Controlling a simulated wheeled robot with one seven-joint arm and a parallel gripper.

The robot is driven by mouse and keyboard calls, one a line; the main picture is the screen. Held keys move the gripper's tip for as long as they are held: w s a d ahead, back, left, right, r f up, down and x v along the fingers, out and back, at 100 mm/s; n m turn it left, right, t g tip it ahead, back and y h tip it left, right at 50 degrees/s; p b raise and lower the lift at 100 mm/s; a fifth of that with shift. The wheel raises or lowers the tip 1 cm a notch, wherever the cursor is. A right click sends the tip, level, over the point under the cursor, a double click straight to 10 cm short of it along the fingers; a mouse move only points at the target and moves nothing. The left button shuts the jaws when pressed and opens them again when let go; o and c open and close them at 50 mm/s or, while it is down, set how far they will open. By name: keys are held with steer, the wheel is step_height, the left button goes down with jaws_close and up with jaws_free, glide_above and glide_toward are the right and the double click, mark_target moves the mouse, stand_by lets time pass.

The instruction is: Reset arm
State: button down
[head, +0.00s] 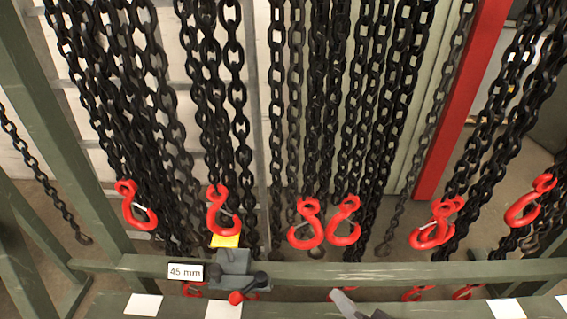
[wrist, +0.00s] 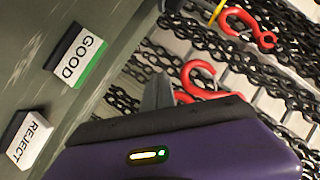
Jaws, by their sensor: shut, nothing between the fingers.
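My gripper (wrist: 157,88) shows in the wrist view as grey fingers, closed together and empty, beyond a purple and black housing. Its tips are in front of the hanging chains and hooks and touch nothing that I can make out. A red hook (wrist: 198,78) appears just right of the fingers, partly hidden by the housing. In the head view, a grey pointed piece (head: 346,304) shows at the bottom edge; I cannot tell whether it is part of my gripper.
Red hooks (head: 308,228) hang on black chains (head: 205,90) above a green beam (head: 400,272). A grey clamp-like device (head: 235,268) and a "45 mm" label (head: 186,271) are on the beam. GOOD (wrist: 77,57) and REJECT (wrist: 29,137) blocks sit left. A red post (head: 462,100) stands right.

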steer(key=s+d+r+n+t+h, duration=0.1)
steer(key=s+d+r+t+h, duration=0.2)
steer(key=s, duration=0.4)
steer(key=s+d+r+n+t+h, duration=0.1)
steer(key=s+d+r+h, duration=0.1)
steer(key=s+d, duration=0.4)
steer(key=s+r+n, duration=0.1)
steer(key=s, duration=0.7)
steer(key=s+a+r+n+g, duration=0.1)
steer(key=s+r+n, duration=0.1)
steer(key=s, duration=0.7)
steer(key=shift+s+a+r+g+h, duration=0.2)
steer(key=shift+a+g+h, duration=0.1)
steer(key=shift+h, duration=0.1)
steer(key=shift+a, duration=0.1)
stand_by(1.2)
